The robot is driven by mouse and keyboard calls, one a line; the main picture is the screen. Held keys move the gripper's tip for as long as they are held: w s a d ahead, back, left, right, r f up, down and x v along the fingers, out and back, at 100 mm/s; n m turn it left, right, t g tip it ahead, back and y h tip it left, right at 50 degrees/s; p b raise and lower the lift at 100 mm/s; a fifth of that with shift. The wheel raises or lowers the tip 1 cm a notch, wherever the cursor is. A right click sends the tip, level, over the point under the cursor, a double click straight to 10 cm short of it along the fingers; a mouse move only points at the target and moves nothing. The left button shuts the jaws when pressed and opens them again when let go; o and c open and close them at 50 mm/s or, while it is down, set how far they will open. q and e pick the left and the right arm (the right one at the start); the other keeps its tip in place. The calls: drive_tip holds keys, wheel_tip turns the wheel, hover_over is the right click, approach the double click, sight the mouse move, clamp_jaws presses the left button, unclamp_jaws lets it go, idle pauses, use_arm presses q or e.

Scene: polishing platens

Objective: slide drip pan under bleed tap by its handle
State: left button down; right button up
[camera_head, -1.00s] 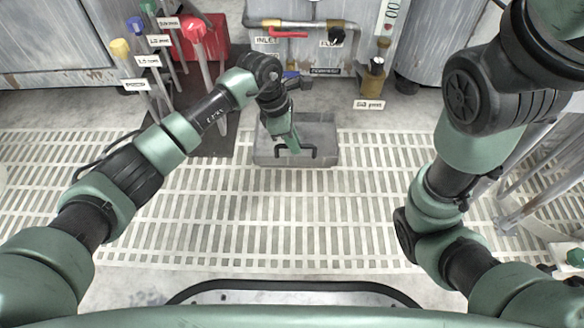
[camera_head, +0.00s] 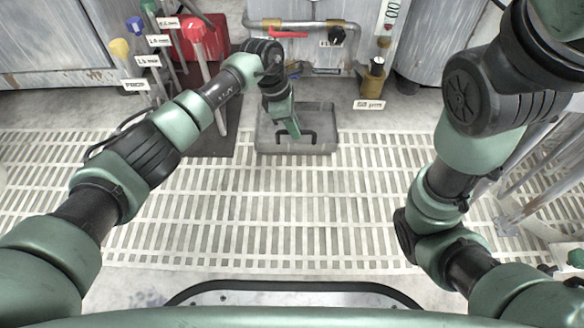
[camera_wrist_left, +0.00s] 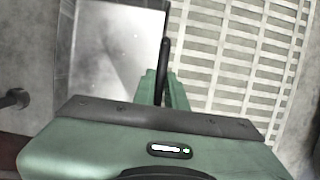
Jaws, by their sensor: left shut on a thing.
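The drip pan (camera_head: 322,118) is a shallow grey tray on the slatted floor, in front of the pipework. Its black handle (camera_head: 312,135) is on the near side. My left gripper (camera_head: 294,133) reaches down over the pan and is shut on the handle. In the left wrist view the handle (camera_wrist_left: 164,62) stands between the green fingers (camera_wrist_left: 163,95), beside the pan's bright inside (camera_wrist_left: 112,50). My right gripper is out of view.
A red-handled valve (camera_head: 288,34) sits on the pipes behind the pan. Tagged posts, one red-topped (camera_head: 196,28), stand on a dark mat (camera_head: 212,140) at left. The slatted floor (camera_head: 270,215) in front is clear.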

use_arm(q)
drive_tip(key=c, duration=1.4)
unclamp_jaws()
drive_tip(key=shift+o, duration=0.2)
drive_tip(key=shift+f, duration=0.1)
